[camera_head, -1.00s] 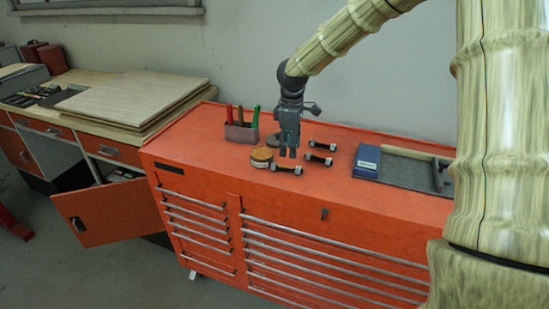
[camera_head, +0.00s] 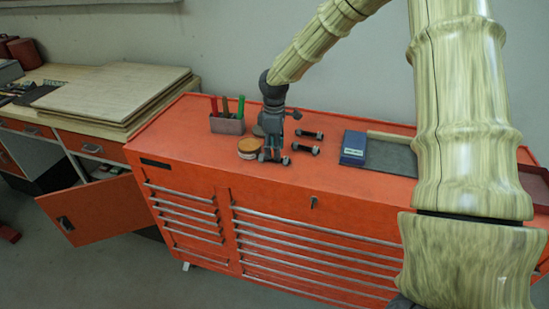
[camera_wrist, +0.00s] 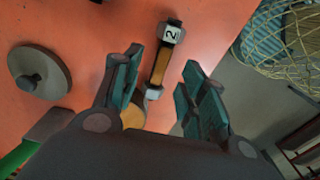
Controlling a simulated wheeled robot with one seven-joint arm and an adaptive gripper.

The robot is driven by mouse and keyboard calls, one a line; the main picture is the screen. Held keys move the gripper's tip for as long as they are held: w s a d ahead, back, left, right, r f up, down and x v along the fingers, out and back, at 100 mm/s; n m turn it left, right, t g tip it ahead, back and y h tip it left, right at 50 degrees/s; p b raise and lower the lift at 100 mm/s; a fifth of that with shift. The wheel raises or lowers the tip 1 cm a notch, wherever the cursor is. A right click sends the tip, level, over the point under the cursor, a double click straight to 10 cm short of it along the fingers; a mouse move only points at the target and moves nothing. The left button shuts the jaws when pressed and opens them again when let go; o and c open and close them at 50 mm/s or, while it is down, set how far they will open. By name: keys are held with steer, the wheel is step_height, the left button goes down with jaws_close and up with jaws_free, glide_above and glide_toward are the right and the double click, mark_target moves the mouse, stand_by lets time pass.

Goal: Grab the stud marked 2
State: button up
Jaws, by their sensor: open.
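The stud marked 2 (camera_wrist: 160,68) shows in the wrist view, with a dark end, a white band bearing the number 2, a brownish shaft and a pale near end. It lies on the orange cabinet top (camera_wrist: 90,25). My gripper (camera_wrist: 160,64) is open, with one finger on each side of the stud and gaps visible on both sides. In the head view my gripper (camera_head: 271,158) points down at the cabinet top and hides most of the nearest stud; a pale end (camera_head: 286,161) shows to its right.
Two other dark studs (camera_head: 309,134) (camera_head: 302,149) lie close right of my gripper. A round tin (camera_head: 248,152) stands just left, with a pen holder (camera_head: 228,125) behind it. A blue box (camera_head: 354,147) and grey tray (camera_head: 390,157) lie farther right.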

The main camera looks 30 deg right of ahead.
step_height(320, 180, down, 4)
steer(key=shift+w+r+p, duration=0.15)
steer(key=shift+r+p, duration=0.05)
steer(key=shift+p, duration=0.35)
steer(key=shift+s, duration=0.2)
steer(key=shift+a+f, duration=0.1)
steer(key=shift+w, duration=0.1)
jaws_close()
